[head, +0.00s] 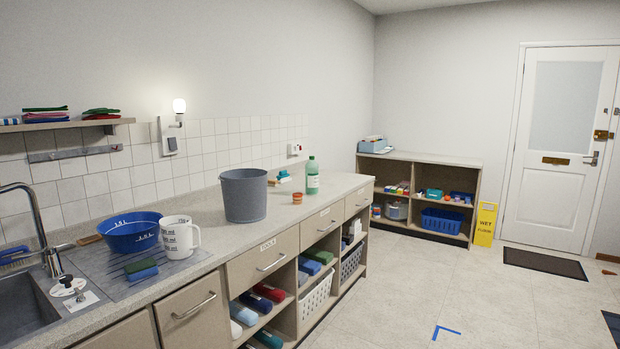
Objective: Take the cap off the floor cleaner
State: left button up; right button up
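A green bottle with a white label (312,177), which looks like the floor cleaner, stands upright on the counter towards its far end. Its cap (311,158) is on top and looks green; its detail is too small to make out. Neither of my grippers shows in the head view, so I cannot see whether they are open or shut. Nothing is touching the bottle.
A grey bucket (244,196) stands on the counter (345,182) left of the bottle, with a small orange pot (297,198) between them. A blue bowl (131,232) and white measuring jug (179,237) are near the sink. The floor (430,285) beside the counter is clear.

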aim_at(311, 165)
jog(key=i+l+z, duration=0.25)
jog(key=i, duration=0.15)
jog(key=i+l+z, duration=0.2)
jog(key=i, duration=0.2)
jog(key=i+z, duration=0.3)
jog(key=i, duration=1.1)
jog(key=i+l+u, duration=0.1)
jog(key=i+u, duration=0.35)
jog(key=i+l+u, duration=0.7)
jog(key=u, duration=0.25)
jog(key=i+l+u, duration=0.35)
jog(key=u, duration=0.15)
